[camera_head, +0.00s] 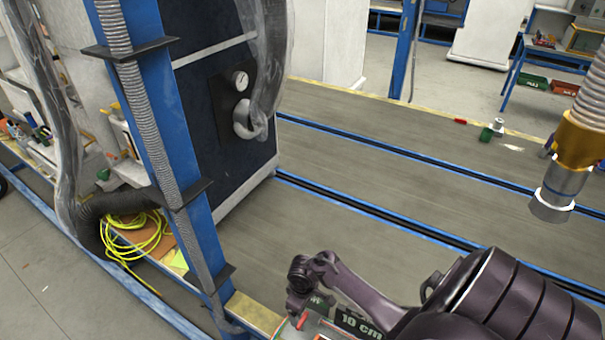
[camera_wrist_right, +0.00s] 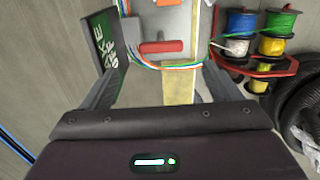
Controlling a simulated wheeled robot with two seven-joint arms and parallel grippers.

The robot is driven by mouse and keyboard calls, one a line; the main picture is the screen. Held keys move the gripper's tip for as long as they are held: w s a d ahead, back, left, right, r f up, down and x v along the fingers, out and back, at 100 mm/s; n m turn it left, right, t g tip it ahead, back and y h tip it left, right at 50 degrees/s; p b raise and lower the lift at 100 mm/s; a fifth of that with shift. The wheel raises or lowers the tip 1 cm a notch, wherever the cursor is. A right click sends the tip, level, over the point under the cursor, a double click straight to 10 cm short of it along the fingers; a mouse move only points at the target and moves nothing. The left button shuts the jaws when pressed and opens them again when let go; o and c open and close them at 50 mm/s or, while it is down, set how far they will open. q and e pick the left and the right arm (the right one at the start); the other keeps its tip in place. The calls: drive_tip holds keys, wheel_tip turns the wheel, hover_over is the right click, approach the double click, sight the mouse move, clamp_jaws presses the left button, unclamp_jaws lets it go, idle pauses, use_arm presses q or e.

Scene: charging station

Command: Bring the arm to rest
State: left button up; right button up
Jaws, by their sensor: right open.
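My right arm, dark purple, comes in at the bottom right of the head view and reaches left along the lower edge. Its far end is partly cut off by the frame. In the right wrist view my right gripper (camera_wrist_right: 163,78) has its two grey fingers spread wide apart, with nothing held between them. Beyond the fingers are a red handle-like piece (camera_wrist_right: 161,47), a bundle of coloured wires (camera_wrist_right: 178,65) and a yellow strip. A dark panel (camera_wrist_right: 104,40) with pale lettering stands beside the left finger. My left gripper is not in view.
A blue post (camera_head: 165,110) stands left of my right arm, before a dark cabinet (camera_head: 235,120) with a gauge. A brass and silver fitting (camera_head: 575,150) hangs at right. Yellow cable (camera_head: 140,240) lies coiled at left. Wire spools (camera_wrist_right: 270,35) stand upper right in the wrist view. The grey floor between is largely clear.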

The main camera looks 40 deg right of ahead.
idle(0.5)
drive_tip(key=s+a+r+t, duration=0.1)
drive_tip(key=s+a+r, duration=0.3)
drive_tip(key=r, duration=0.6)
drive_tip(key=s+a+r+m+t, duration=0.1)
drive_tip(key=s+a+r, duration=0.1)
drive_tip(key=a+r, duration=0.55)
drive_tip(key=s+a+r+t, duration=0.2)
drive_tip(key=s+a+r, duration=0.15)
drive_tip(key=r, duration=0.75)
wheel_tip(320, 180, down, 30)
drive_tip(key=g+b, duration=0.2)
drive_tip(key=s+d+f+g+b, duration=0.1)
drive_tip(key=s+d+f+b, duration=0.1)
drive_tip(key=s+f, duration=1.9)
drive_tip(key=shift+d+f, duration=0.7)
